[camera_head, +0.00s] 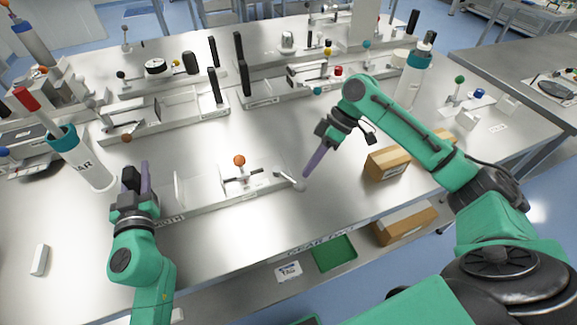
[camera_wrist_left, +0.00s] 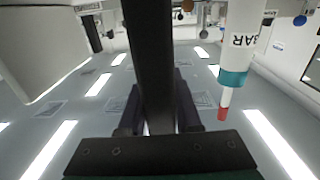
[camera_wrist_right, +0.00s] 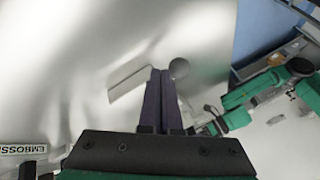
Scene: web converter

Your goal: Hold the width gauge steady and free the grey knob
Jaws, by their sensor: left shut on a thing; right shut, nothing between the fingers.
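The width gauge is the long metal fixture (camera_head: 212,203) at the front of the bench, its label partly hidden by my left arm. It has an orange ball knob (camera_head: 239,160) at its middle. A grey knob (camera_head: 300,185) is at its right end; it also shows in the right wrist view (camera_wrist_right: 180,68). My left gripper (camera_head: 137,172) is shut on the black upright handle (camera_wrist_left: 150,60) at the gauge's left end. My right gripper (camera_head: 307,173) is shut and empty, its tips right beside the grey knob. I cannot tell whether they touch it.
A white bottle with a teal collar and red tip (camera_head: 82,157) stands left of my left gripper. Cardboard boxes (camera_head: 388,163) lie right of my right gripper. A green tray (camera_head: 335,253) is below the front edge. Other fixtures (camera_head: 175,107) fill the back.

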